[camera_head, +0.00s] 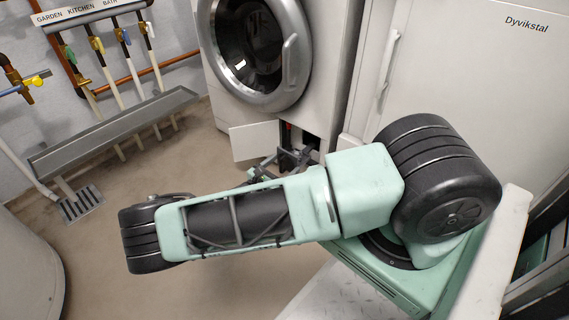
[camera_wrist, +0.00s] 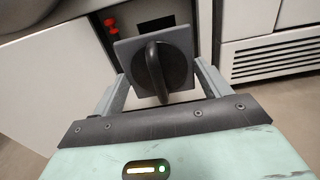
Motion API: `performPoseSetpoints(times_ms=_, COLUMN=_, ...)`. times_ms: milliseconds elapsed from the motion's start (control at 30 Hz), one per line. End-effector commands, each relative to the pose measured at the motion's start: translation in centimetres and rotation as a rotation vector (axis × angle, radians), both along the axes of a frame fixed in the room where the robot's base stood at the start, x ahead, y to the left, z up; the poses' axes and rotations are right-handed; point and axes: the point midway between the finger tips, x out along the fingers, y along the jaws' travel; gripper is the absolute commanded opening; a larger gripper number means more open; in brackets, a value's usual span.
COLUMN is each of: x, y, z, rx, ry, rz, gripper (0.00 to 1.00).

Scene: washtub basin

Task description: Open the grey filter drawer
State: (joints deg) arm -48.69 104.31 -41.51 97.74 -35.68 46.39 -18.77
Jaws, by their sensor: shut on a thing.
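The grey filter drawer (camera_wrist: 180,45) shows in the wrist view as a square grey front with a dark round centre and a black loop handle (camera_wrist: 157,68). My gripper (camera_wrist: 158,85) has one finger on each side of the handle area and is shut on the filter drawer's handle; the exact contact is hard to see. In the head view my gripper (camera_head: 290,158) is at the low opening of the washing machine (camera_head: 325,60), and my arm hides part of it. How far the drawer stands out of the machine cannot be told.
A white flap (camera_head: 254,142) stands open left of the opening; it also shows in the wrist view (camera_wrist: 50,75). A red part (camera_wrist: 111,28) sits inside the opening. A white cabinet (camera_head: 470,80) stands to the right. A grey trough (camera_head: 110,130) and pipes line the left wall.

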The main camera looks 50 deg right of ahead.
Motion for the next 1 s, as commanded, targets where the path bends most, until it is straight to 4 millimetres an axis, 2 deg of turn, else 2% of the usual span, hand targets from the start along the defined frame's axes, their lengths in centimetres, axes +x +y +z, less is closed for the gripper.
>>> performPoseSetpoints(times_ms=33, x=0.0, y=0.0, z=-0.1, rx=0.001, ry=0.001, rz=0.0, gripper=0.35)
performPoseSetpoints(times_ms=67, x=0.0, y=0.0, z=-0.1, rx=0.001, ry=0.001, rz=0.0, gripper=0.79)
performPoseSetpoints(times_ms=133, x=0.0, y=0.0, z=-0.1, rx=0.0, ry=0.001, rz=0.0, gripper=0.98)
performPoseSetpoints(times_ms=433, x=0.0, y=0.0, z=0.0, rx=0.0, ry=0.0, rz=0.0, gripper=0.98)
performPoseSetpoints(times_ms=567, x=0.0, y=1.0, z=0.2, rx=0.001, ry=-0.001, rz=0.002, gripper=0.98)
performPoseSetpoints(times_ms=667, x=-0.1, y=2.6, z=0.3, rx=0.003, ry=-0.001, rz=0.003, gripper=0.98)
performPoseSetpoints(times_ms=1000, x=-0.8, y=10.6, z=0.3, rx=0.004, ry=0.0, rz=0.004, gripper=0.98)
